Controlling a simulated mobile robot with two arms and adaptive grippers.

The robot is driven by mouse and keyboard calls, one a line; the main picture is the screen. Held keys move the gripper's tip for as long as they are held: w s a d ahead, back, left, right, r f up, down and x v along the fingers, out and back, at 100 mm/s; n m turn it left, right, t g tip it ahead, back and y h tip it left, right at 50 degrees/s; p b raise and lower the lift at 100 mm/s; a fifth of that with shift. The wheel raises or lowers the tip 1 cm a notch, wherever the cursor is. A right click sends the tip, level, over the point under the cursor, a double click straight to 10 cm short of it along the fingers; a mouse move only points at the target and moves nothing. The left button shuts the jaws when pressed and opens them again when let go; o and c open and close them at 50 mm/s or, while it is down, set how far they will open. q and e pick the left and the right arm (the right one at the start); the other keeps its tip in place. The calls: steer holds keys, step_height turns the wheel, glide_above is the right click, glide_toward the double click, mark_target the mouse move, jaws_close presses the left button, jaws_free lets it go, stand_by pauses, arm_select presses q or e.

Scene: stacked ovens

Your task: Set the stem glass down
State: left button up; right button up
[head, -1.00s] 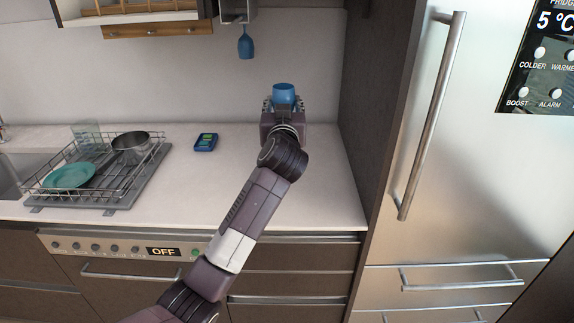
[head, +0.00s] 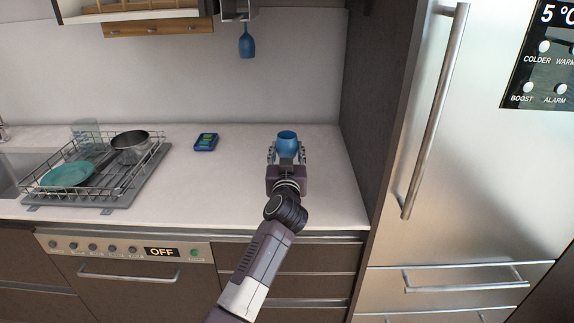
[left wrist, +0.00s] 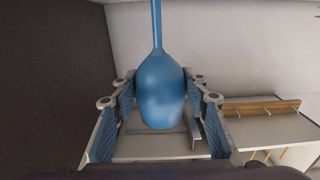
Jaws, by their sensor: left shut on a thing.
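The blue stem glass (head: 287,142) is held bowl up over the right part of the counter (head: 240,185), in the head view. My left gripper (head: 286,154) is shut on it, with a finger on either side of the bowl. In the left wrist view the glass (left wrist: 161,90) sits between the fingers. That view is upside down, so its stem runs to the top of the picture. The foot is out of that view and hidden in the head view, so I cannot tell whether it touches the counter. My right gripper is not in view.
Another blue stem glass (head: 247,42) hangs under the cabinet. A small dark blue item (head: 206,142) lies on the counter. A dish rack (head: 125,185) with a plate and pot stands left. The tall fridge (head: 460,190) and a dark panel bound the right. Counter around the gripper is clear.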

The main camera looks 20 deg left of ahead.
arm_select(q)
step_height(320, 180, down, 4)
steer(key=shift+f+b, duration=0.1)
steer(key=shift+b, duration=0.4)
steer(key=o, duration=1.2)
steer(key=shift+o, duration=0.2)
steer(key=p+v, duration=0.1)
steer(key=v, duration=1.1)
steer(key=shift+p, duration=0.3)
